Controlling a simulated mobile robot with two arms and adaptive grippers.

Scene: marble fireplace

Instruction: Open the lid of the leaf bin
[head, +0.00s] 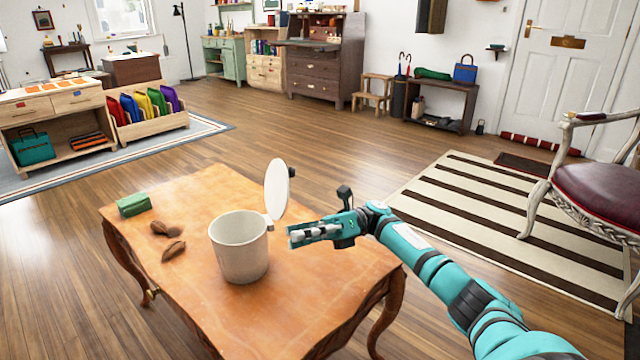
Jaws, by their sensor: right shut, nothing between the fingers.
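The leaf bin (239,250) is a cream-white round pot standing upright on the wooden table. Its round white lid (277,191) stands up on edge at the right side of the rim, so the mouth of the bin is uncovered. My right gripper (290,238) is shut and empty. It points left, just to the right of the bin and below the lid; I cannot tell whether it touches either. My left gripper is not in view.
On the orange-brown table (330,278), a green box (133,204) and brown leaf-like pieces (173,250) lie left of the bin. A striped rug (480,215) and a carved chair (600,185) are at the right. Open wooden floor lies behind the table.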

